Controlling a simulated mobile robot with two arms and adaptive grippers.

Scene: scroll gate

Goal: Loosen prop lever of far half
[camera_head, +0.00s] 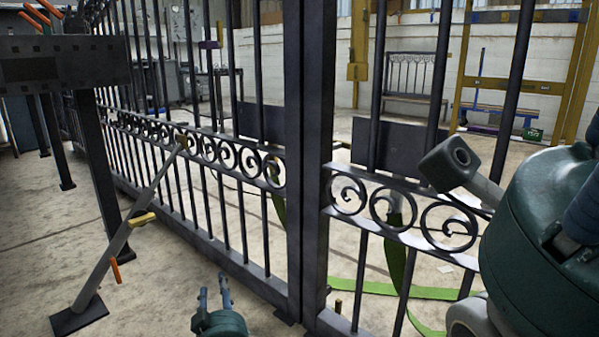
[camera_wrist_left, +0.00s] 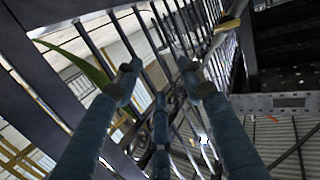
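A grey diagonal prop (camera_head: 128,222) leans from a dark foot plate on the floor up to the scroll rail of the left gate half (camera_head: 215,152). A yellow lever-like piece (camera_head: 142,219) sticks out near the prop's middle, and a small orange piece (camera_head: 115,270) sits lower on it. My left gripper (camera_head: 214,294) is at the bottom of the head view, to the right of the prop and apart from it. In the left wrist view my left gripper (camera_wrist_left: 158,76) has its fingers spread, with nothing between them. My right gripper cannot be made out.
The right gate half (camera_head: 400,215) meets the left one at thick dark posts. A dark steel table (camera_head: 60,62) stands at the upper left. Green straps (camera_head: 430,292) lie behind the gate. Bare floor (camera_head: 165,280) lies between the prop and my left gripper.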

